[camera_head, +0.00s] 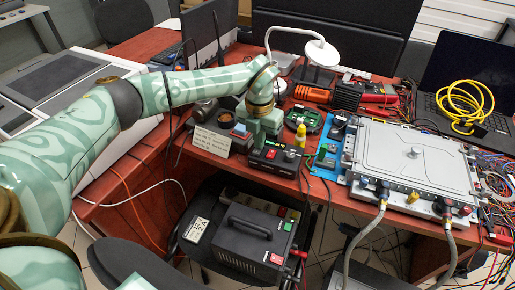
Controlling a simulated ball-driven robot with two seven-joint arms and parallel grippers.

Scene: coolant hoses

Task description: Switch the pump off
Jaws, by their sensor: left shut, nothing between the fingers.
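My left gripper (260,137) is shut and empty, pointing down at the table's front edge. Its tips are over or just behind a small black box (284,165) with a red patch and a green patch on it; I cannot tell whether they touch it. A larger black unit (238,244) with a top handle stands on the dark seat below the table edge, with a red switch-like part (277,258) on its front. Neither is clearly marked as the pump. A grey lidded housing (415,155) at the right has two grey hoses (365,240) at its front. My right gripper is out of view.
A white label card (211,142) stands left of the gripper. A yellow bottle (300,136), a green board (306,118) and a white lamp (322,53) are close by. Loose cables hang off the front edge. A laptop (475,75) with a yellow cable coil is at the far right.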

